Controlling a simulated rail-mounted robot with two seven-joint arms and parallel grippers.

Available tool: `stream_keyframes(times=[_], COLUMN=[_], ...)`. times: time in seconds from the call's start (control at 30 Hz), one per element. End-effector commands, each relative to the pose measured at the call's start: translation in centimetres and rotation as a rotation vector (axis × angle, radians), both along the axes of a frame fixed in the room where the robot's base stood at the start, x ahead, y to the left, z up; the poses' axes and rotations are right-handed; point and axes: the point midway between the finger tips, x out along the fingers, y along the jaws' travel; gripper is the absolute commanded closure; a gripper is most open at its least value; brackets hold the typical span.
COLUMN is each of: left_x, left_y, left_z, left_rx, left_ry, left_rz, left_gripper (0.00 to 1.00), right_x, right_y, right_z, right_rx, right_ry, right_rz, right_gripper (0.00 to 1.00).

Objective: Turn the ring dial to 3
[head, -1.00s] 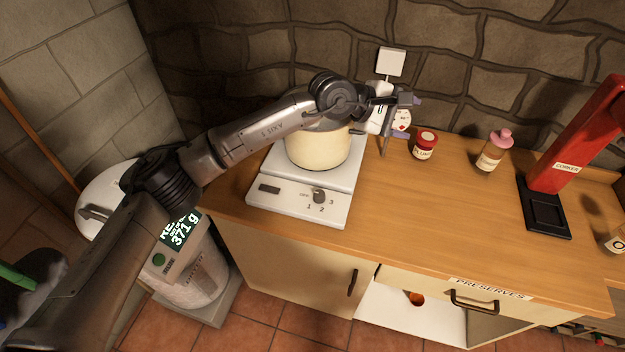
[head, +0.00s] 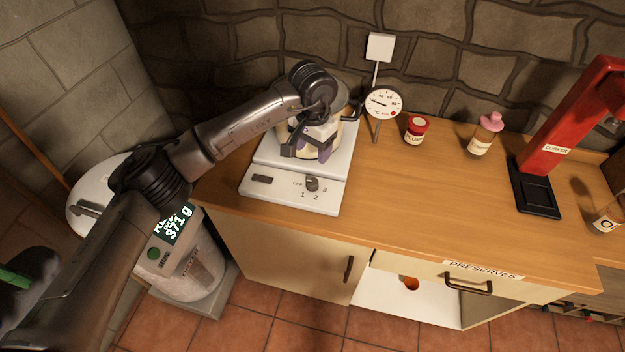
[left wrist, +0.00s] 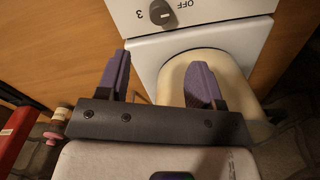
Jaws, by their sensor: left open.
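The dial (head: 312,184) is a small dark knob on the sloping front of a white hot plate (head: 285,194), with OFF, 1, 2 and 3 printed around it. Which mark it points to is too small to tell. In the left wrist view the dial (left wrist: 162,13) lies just beyond the fingers, between OFF and 3. My left gripper (head: 306,154) is open and empty, with purple finger pads. It is above the hot plate, behind the dial and apart from it, in front of the cream pot (head: 341,134), which it partly hides. My right gripper is out of view.
A round dial gauge (head: 384,103) stands behind the hot plate at the right. A red-lidded jar (head: 416,131), a pink-capped bottle (head: 484,136) and a red corker (head: 560,140) stand further right. The wooden counter (head: 410,200) right of the hot plate is clear.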

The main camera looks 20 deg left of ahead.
Motion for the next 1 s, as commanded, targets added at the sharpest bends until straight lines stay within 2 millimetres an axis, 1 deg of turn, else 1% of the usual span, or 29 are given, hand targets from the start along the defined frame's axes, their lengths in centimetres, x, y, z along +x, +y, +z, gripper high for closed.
stream_keyframes(times=[0.03, 0.2, 0.4, 0.5, 0.7, 0.83, 1.0], left_x=[-0.1, -0.1, -0.1, -0.1, 0.0, 0.0, 0.0], left_y=[0.0, 0.0, 0.0, -0.1, 0.0, 0.0, 0.0], left_z=[-1.1, -4.3, -7.9, -9.4, -11.4, -12.1, -12.4], left_rx=[0.0, 0.0, -0.001, -0.003, -0.002, -0.001, -0.001], left_ry=[0.004, 0.003, 0.003, 0.002, 0.001, -0.001, -0.001], left_rz=[0.0, 0.003, 0.003, 0.003, 0.003, 0.004, 0.003], left_gripper=[0.4, 0.4, 0.4, 0.4, 0.4, 0.4, 0.4], right_x=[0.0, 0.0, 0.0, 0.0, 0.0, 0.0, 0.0], right_y=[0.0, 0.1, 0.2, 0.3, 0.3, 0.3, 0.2], right_z=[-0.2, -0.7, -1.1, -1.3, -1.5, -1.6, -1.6], right_rx=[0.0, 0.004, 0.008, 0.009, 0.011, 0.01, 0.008], right_ry=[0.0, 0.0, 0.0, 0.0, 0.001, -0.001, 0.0], right_rz=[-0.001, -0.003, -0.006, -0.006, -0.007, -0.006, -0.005], right_gripper=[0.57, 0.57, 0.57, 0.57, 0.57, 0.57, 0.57])
